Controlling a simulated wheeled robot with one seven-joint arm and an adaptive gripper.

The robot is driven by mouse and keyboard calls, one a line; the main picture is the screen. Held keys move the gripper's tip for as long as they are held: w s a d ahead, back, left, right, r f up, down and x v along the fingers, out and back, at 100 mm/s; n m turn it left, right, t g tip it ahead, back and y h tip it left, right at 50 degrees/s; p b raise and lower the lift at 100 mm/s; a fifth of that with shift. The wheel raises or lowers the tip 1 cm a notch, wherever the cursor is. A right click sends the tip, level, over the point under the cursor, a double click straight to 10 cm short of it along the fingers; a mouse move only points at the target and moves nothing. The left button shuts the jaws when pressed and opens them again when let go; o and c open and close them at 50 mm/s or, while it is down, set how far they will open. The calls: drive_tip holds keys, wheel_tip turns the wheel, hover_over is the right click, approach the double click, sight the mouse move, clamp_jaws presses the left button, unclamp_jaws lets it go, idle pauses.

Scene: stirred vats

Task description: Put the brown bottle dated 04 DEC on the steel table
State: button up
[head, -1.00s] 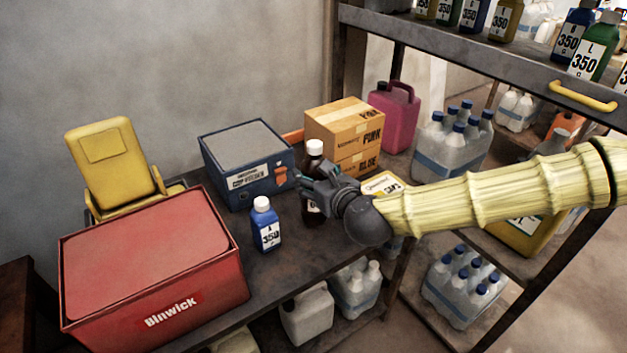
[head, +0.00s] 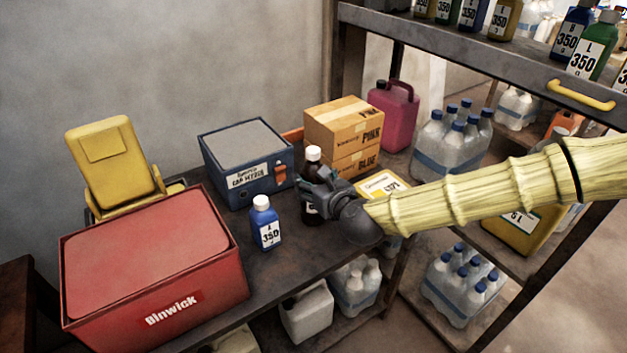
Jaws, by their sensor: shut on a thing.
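A brown bottle (head: 312,161) with a white cap stands upright at the dark table (head: 277,262), between the blue box and the cardboard boxes. My gripper (head: 314,192) is shut on it from the right and hides much of its body. Only part of its white label shows, and no date can be read. I cannot tell whether its base touches the tabletop. A blue bottle (head: 264,224) with a white cap and a 350 label stands on the table to the left of my gripper, apart from it.
A red Binwick box (head: 150,255), a blue box (head: 247,165), a yellow container (head: 112,160) and cardboard boxes (head: 343,130) crowd the table. A pink jug (head: 397,115) stands behind. A shelf rack (head: 450,40) with several bottles rises at right. Bare tabletop lies in front of the blue bottle.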

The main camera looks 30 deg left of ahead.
drive_tip(key=shift+f, duration=0.1)
drive_tip(key=o, duration=1.5)
drive_tip(key=v, duration=1.2)
drive_tip(key=shift+r, duration=0.2)
drive_tip(key=shift+f, duration=0.1)
